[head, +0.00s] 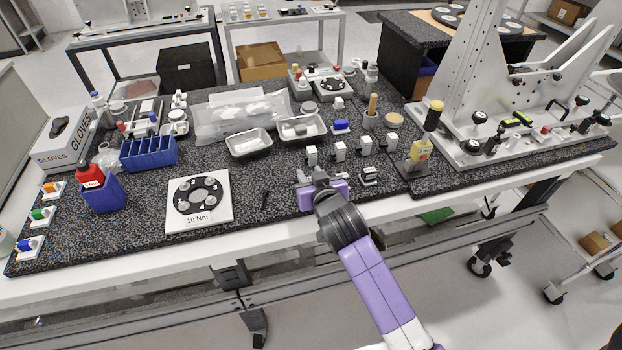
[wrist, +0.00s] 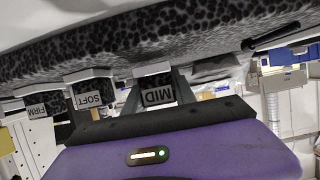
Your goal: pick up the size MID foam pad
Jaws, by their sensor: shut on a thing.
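The MID foam pad is marked by its label (wrist: 157,92), which shows between the two fingers of my gripper (wrist: 157,103) in the wrist view. The wrist picture is upside down, with the table at the top. My gripper (head: 313,175) is shut on the MID pad's piece at the front of the table; how far the jaws cover it is hard to see. In the head view, the leftmost white-topped piece (head: 311,153) stands just beyond my gripper. The pieces labelled SOFT (wrist: 90,99) and FIRM (wrist: 37,111) stand to its left in the wrist view, apart from my fingers.
Several similar white-topped pieces stand in a row to the right, one of them here (head: 339,150). A small black-and-white block (head: 369,176) sits near the front edge. A white 10 Nm plate (head: 222,212) lies left.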

